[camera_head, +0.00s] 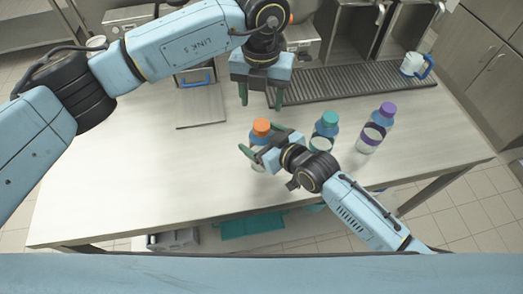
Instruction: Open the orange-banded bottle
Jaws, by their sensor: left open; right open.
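The orange-capped bottle (261,127) stands upright on the counter, left of two other bottles; its lower body is partly hidden by my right gripper. My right gripper (258,138) is open, with its green fingers on either side of the bottle's upper body in this view. I cannot tell whether they touch it. My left gripper (262,96) is open and empty, pointing down above and behind the bottle. The orange cap is on the bottle.
A teal-capped bottle (325,130) and a purple-capped bottle (377,127) stand to the right, near my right arm. A drip grate (345,83) lies behind, with a white-and-blue mug (412,64) at its far right. The counter (130,165) is clear at left.

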